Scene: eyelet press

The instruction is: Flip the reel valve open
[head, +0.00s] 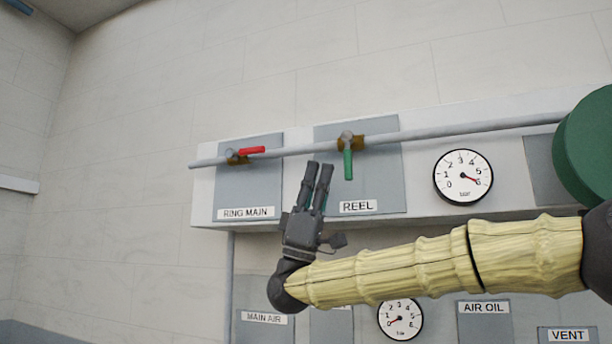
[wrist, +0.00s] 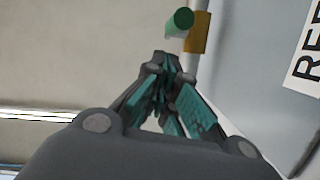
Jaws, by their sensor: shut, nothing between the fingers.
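The reel valve has a green lever (head: 348,164) that hangs down across the pipe, above the REEL label (head: 358,206) in the head view. Its brass body (head: 350,141) sits on the pipe. In the wrist view the green lever (wrist: 180,22) shows end-on beside the brass body (wrist: 197,32), just beyond the fingertips. My gripper (head: 320,167) is shut and empty, fingers pointing up, just left of the lever in the head view. The fingers also show in the wrist view (wrist: 165,62). I cannot tell whether they touch the lever; a small gap seems to show.
The ring main valve with its red lever (head: 252,151) lies along the same pipe (head: 465,128) to the left. A pressure gauge (head: 463,177) is to the right, and a green round body (head: 588,145) stands at the far right. A lower gauge (head: 400,320) is below my arm.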

